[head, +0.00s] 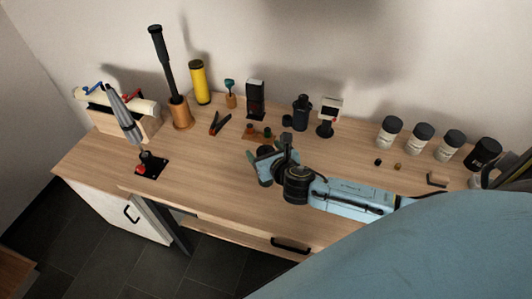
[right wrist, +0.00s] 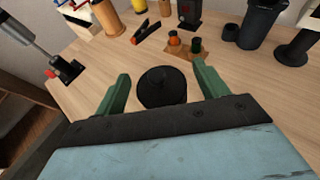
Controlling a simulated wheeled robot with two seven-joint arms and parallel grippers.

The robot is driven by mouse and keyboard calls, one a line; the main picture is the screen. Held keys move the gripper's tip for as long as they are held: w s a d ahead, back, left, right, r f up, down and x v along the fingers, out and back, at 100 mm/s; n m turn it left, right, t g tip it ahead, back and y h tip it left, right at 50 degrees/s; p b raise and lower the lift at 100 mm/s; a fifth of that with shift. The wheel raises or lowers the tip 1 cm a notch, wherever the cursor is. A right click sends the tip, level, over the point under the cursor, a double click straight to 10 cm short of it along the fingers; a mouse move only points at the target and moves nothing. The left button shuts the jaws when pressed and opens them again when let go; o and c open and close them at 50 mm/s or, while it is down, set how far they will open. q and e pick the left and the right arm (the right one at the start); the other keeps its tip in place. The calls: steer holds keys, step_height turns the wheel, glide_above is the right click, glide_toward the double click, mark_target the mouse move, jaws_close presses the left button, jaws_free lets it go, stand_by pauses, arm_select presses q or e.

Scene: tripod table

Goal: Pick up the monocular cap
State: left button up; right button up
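A dark round cap-like piece (right wrist: 162,90) lies on the table between the fingers of my right gripper (right wrist: 161,70) in the right wrist view. It looks like the monocular cap, but I cannot be sure. In the head view this dark piece (head: 264,150) shows just beyond my right gripper (head: 268,162). The two green fingers stand apart, one on each side of it, with gaps, so the gripper is open. The black monocular-like object (head: 301,112) stands upright at the back, with a small dark round piece (head: 287,121) beside it. My left gripper is not in view.
The wooden table (head: 210,165) has free room left of my right gripper. Small orange and green pieces (right wrist: 185,43) lie just beyond it. Pliers (head: 219,124), a yellow cylinder (head: 200,82) and a black box (head: 256,98) stand or lie behind. Several jars (head: 420,137) are at right.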

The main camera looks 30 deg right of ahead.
steer(key=c, duration=0.9)
